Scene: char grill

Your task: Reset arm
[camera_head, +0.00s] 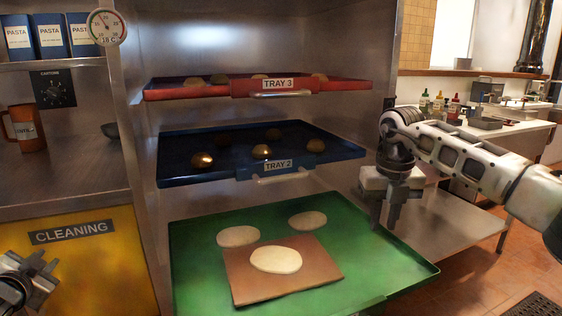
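My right gripper (386,213) hangs fingers-down at the right side of the green tray, near its right edge, with nothing seen in it. Its fingers overlap from this angle, so its opening is unclear. My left gripper (32,287) is at the lower left corner, in front of the yellow cleaning cabinet, with no object seen in it; its opening is also unclear.
The green tray (200,283) is pulled out, holding pale dough discs (308,220) and a brown board (255,289) with another disc. Above it are the blue tray 2 (185,175) with brown buns and red tray 3 (190,92). A steel counter (455,218) stands right.

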